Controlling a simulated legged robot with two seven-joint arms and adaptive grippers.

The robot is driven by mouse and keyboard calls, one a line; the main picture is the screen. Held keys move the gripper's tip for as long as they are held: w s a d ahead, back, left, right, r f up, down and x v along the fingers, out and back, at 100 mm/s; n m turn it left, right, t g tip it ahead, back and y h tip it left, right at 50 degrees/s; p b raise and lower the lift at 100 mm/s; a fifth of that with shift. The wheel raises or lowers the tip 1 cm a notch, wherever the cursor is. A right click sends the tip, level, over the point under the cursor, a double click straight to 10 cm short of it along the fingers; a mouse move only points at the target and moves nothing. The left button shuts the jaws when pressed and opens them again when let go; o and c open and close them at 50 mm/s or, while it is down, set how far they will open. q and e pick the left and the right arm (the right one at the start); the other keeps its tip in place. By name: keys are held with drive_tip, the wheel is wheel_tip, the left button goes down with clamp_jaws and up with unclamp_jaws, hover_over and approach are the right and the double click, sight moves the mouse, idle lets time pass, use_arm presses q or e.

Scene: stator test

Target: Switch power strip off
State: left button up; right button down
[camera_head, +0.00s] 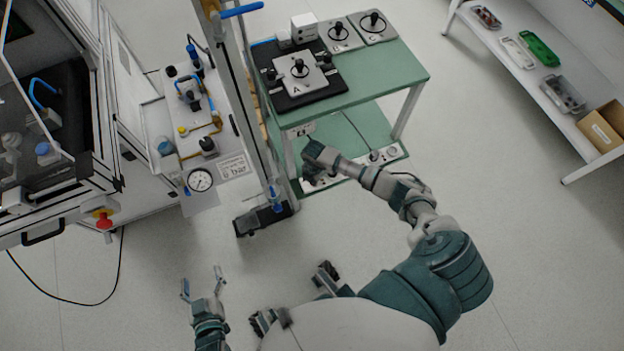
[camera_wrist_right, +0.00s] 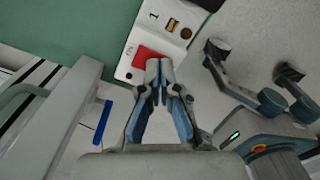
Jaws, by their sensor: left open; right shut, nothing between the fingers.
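The power strip is a long white bar along the front edge of the green table's lower shelf, seen in the head view (camera_head: 384,156). In the right wrist view its end (camera_wrist_right: 185,12) shows a red rocker switch (camera_wrist_right: 148,58) with small lettering beside it and a "1" further along. My right gripper (camera_wrist_right: 160,70) is shut and empty, its fingertips at the near edge of the red switch; I cannot tell if they touch it. In the head view my right gripper (camera_head: 312,160) hides part of the strip. My left gripper (camera_head: 203,276) is open and empty, away from the table.
The green table (camera_head: 395,80) carries fixtures on its top, above the strip. A frame post with a dark foot (camera_head: 264,218) stands just left of the strip. A test bench with a pressure gauge (camera_head: 200,180) is further left.

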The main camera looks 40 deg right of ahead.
use_arm(q)
drive_tip(key=shift+f, duration=0.1)
use_arm(e)
drive_tip(key=shift+f, duration=0.15)
drive_tip(key=shift+r+p, duration=0.65)
drive_tip(key=shift+r, duration=0.15)
drive_tip(key=shift+r+p, duration=2.35)
drive_tip(key=shift+r, duration=0.45)
use_arm(q)
wheel_tip(320, 180, up, 8)
drive_tip(key=shift+w+r+t, duration=0.25)
drive_tip(key=shift+w+t, duration=0.15)
use_arm(e)
drive_tip(key=shift+f, duration=0.15)
